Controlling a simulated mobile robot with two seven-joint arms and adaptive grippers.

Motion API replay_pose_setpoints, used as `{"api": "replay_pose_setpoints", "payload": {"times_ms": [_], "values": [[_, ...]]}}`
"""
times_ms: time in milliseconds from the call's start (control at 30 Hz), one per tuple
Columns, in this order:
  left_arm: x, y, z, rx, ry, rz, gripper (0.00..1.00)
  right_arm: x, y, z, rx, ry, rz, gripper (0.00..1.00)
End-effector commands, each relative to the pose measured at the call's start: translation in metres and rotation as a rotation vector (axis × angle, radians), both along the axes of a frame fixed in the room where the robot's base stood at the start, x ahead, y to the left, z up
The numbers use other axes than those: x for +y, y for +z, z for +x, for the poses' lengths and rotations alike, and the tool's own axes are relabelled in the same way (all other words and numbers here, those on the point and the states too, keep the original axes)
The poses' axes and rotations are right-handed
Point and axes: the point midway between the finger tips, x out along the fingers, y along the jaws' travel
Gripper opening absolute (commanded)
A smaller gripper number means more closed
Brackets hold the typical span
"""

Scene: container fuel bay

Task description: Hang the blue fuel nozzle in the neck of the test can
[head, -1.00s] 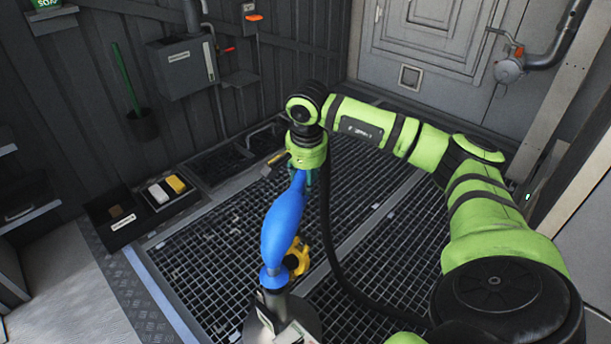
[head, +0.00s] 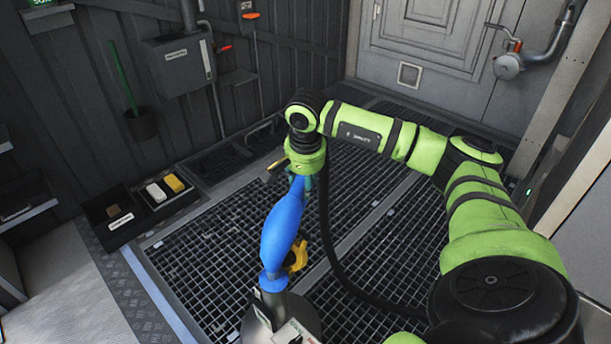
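The blue fuel nozzle (head: 283,228) stands nearly upright, leaning a little to the right at its top. My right gripper (head: 301,184) is at its upper end, with the fingers around it and apparently shut on it; the fingers are partly hidden. The nozzle's lower end meets the top of the grey metal test can (head: 258,318) at the bottom of the view. I cannot tell how deep the spout sits in the neck. A yellow part (head: 298,256) sticks out beside the nozzle's lower half. My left gripper is out of view.
A black hose (head: 328,240) hangs from near my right wrist and curves right over the floor grating (head: 220,260). A low tray (head: 122,222) with a white and a yellow block is at left. A grey wall box (head: 180,65) and a door (head: 440,45) are behind.

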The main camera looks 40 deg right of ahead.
Motion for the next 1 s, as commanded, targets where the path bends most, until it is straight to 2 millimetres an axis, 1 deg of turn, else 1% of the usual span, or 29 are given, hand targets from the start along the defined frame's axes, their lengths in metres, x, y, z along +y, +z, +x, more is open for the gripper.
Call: {"api": "replay_pose_setpoints", "payload": {"times_ms": [33, 67, 467, 567, 800, 1000], "values": [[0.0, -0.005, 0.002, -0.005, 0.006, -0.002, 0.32, 0.0, -0.002, 0.001, -0.003, 0.001, 0.001, 0.64], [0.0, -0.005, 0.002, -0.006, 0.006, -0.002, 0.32, 0.0, -0.002, 0.001, -0.003, 0.001, 0.001, 0.72], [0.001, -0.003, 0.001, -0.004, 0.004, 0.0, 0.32, 0.0, -0.001, -0.001, 0.002, 0.001, 0.0, 0.72], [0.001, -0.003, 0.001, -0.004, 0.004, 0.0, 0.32, 0.001, 0.007, -0.001, 0.001, 0.001, -0.001, 0.72], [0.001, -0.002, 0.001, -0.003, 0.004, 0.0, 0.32, 0.005, 0.044, -0.006, -0.005, 0.002, 0.001, 0.72], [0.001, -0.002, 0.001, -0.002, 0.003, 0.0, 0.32, 0.008, 0.068, -0.01, -0.003, 0.002, 0.002, 0.72]]}}
